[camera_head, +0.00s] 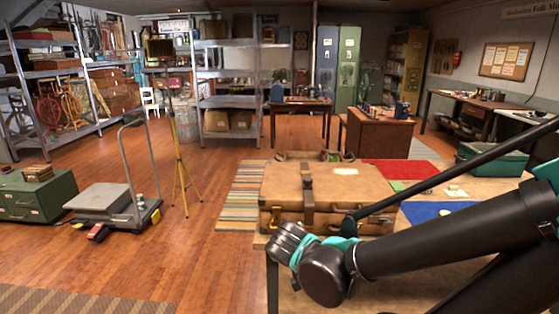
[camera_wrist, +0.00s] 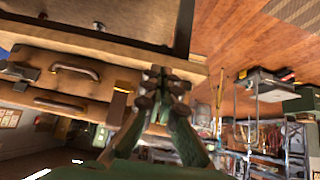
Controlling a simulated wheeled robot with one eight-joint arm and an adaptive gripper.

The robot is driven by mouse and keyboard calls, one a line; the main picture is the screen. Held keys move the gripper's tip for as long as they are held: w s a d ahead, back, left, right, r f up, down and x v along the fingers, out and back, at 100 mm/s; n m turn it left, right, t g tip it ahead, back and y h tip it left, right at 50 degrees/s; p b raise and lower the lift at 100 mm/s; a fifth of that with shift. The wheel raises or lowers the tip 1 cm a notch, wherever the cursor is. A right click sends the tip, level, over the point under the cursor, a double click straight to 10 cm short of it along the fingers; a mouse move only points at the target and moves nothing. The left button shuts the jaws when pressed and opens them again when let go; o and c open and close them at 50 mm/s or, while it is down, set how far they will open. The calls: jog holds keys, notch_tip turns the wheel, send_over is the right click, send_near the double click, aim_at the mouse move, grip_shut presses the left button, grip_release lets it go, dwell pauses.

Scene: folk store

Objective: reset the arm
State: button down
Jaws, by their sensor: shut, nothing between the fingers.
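My gripper (camera_wrist: 165,84) shows in the wrist view with its dark green fingers together and nothing between them. It is in front of the brown suitcase (camera_wrist: 60,88), which appears tilted in that view with its handle (camera_wrist: 76,68) and clasps facing the camera; I cannot tell whether they touch. In the head view my dark arm reaches in from the right, low in front of the suitcase (camera_head: 330,187), which lies on the wooden table (camera_head: 440,268). The fingers cannot be made out in the head view.
A red cloth (camera_head: 398,172) and a blue cloth (camera_head: 430,211) lie right of the suitcase. Open floor lies between.

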jog(key=s+d+f+g, duration=0.2)
jog(key=d+f, duration=0.1)
jog(key=d, duration=0.5)
jog(key=s+d+f+g, duration=0.2)
jog(key=d+f, duration=0.2)
jog(key=d, duration=0.4)
jog(key=shift+d+y, duration=0.15)
jog(key=shift+y, duration=0.15)
jog(key=shift+s, duration=0.1)
